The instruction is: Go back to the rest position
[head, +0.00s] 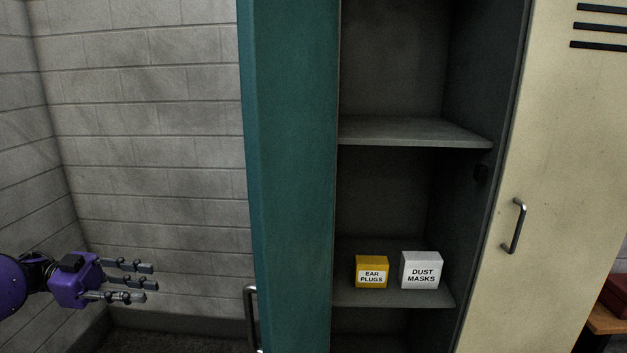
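My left gripper (142,283) reaches in from the left edge at the lower left of the head view. Its purple body holds grey fingers that point right, with a gap between them and nothing in the gap. It is in front of the block wall, apart from the locker. My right gripper is not in view.
An open locker has a teal door (293,180) with a handle (251,315) low on its left. On the lower shelf (385,298) stand a yellow ear plugs box (371,271) and a white dust masks box (421,270). A cream door (560,180) is at right.

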